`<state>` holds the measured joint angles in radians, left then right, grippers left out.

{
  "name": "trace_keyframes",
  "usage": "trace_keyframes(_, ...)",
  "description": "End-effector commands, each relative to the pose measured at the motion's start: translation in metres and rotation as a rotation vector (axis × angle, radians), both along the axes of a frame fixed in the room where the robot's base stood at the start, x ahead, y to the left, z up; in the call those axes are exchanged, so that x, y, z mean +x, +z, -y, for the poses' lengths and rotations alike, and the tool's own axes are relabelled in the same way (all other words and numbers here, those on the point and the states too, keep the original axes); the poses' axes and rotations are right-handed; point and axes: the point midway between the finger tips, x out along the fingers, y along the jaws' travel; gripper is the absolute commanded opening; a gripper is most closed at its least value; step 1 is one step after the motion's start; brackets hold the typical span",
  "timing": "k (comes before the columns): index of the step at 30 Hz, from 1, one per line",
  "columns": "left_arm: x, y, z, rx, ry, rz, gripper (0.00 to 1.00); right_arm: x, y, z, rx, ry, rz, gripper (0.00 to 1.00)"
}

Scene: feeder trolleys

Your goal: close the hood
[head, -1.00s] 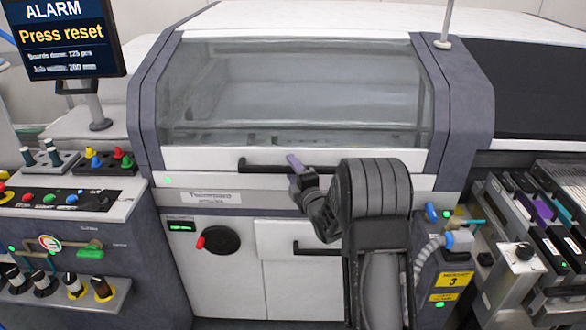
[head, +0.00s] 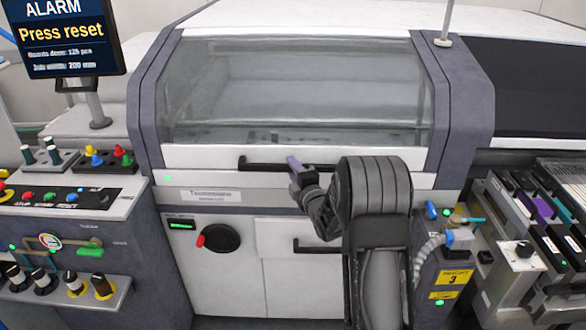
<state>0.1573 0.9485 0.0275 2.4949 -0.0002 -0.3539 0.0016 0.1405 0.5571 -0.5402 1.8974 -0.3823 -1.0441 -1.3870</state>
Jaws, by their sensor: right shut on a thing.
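The hood (head: 200,157) is a transparent window in a white frame on the front of the grey and white machine. It is down, with its lower white edge along the machine's front panel. A black bar handle (head: 262,165) runs along that edge. My right gripper (head: 294,165) is at the handle's middle and is shut on it; my wrist and forearm hide the handle's right part. Purple shows on the fingertips. My left gripper is not in view.
A screen (head: 60,40) at upper left reads "ALARM, Press reset". Below it is a panel of coloured buttons (head: 60,197). A feeder trolley (head: 530,230) stands at the right. A lower drawer handle (head: 310,249) and a black round knob (head: 215,238) are beneath the hood.

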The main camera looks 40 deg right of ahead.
Motion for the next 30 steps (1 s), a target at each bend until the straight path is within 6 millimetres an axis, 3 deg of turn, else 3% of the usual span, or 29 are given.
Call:
trace_keyframes(25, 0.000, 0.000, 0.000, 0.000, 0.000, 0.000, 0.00, 0.000, -0.001, 0.000, 0.001, 0.000, -0.002, 0.00)
trace_keyframes(30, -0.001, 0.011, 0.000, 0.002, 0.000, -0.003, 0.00, -0.004, 0.015, -0.003, 0.012, -0.002, -0.015, 0.00)
